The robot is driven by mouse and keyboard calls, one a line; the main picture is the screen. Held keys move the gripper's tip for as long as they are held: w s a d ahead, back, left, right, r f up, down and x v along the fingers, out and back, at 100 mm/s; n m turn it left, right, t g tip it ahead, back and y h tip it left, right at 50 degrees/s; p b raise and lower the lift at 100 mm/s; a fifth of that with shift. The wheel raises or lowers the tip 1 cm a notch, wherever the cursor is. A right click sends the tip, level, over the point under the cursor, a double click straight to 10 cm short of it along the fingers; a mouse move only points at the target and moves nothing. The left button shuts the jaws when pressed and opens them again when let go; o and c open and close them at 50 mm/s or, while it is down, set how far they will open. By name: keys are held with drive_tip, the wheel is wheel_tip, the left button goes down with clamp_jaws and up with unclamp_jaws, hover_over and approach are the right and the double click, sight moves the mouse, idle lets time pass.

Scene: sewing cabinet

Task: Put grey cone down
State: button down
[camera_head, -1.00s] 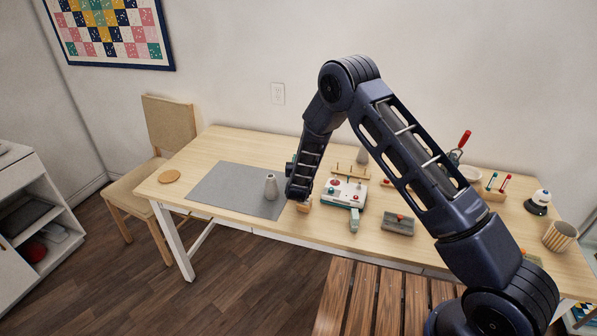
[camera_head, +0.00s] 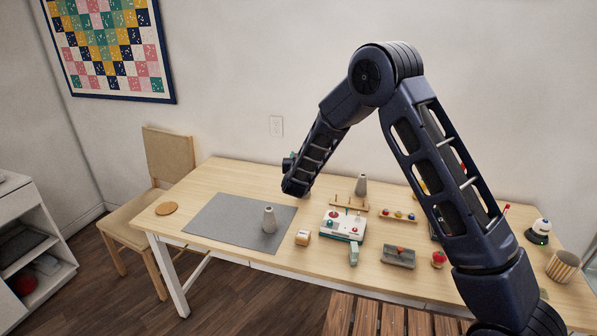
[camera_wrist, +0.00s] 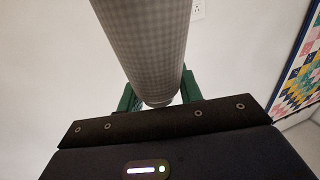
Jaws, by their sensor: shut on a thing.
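A grey, fine-checked cone (camera_wrist: 148,45) fills the upper middle of the wrist view. My gripper (camera_wrist: 160,95) is shut on it, with a green finger on either side of its near end. In the head view the end of my arm (camera_head: 296,184) is above the back of the table, toward the wall; the held cone is hidden there. A second grey cone (camera_head: 269,220) stands upright on the grey mat (camera_head: 222,222). A third (camera_head: 361,186) stands upright near the wooden peg rack.
The wooden table (camera_head: 205,185) has free room at its back left. A round coaster (camera_head: 167,208) lies at its left end.

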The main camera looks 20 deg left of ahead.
wheel_tip(320, 180, up, 2)
drive_tip(key=shift+r, duration=0.15)
drive_tip(key=shift+s+a+r, duration=0.1)
drive_tip(key=shift+a+r, duration=0.1)
drive_tip(key=shift+r, duration=0.05)
drive_tip(key=s+a+n+y, duration=0.2)
drive_tip(key=s+a+n, duration=0.1)
drive_tip(key=s+a, duration=1.75)
wheel_tip(320, 180, down, 19)
drive_tip(key=w+a, duration=0.1)
drive_tip(key=shift+w+a+f+g, duration=0.15)
drive_tip(key=shift+a+f+g, duration=0.05)
drive_tip(key=shift+a+g, duration=0.2)
drive_tip(key=shift+f, duration=0.15)
drive_tip(key=c, duration=0.9)
unclamp_jaws()
drive_tip(key=shift+c, duration=0.2)
drive_tip(key=shift+d, duration=0.1)
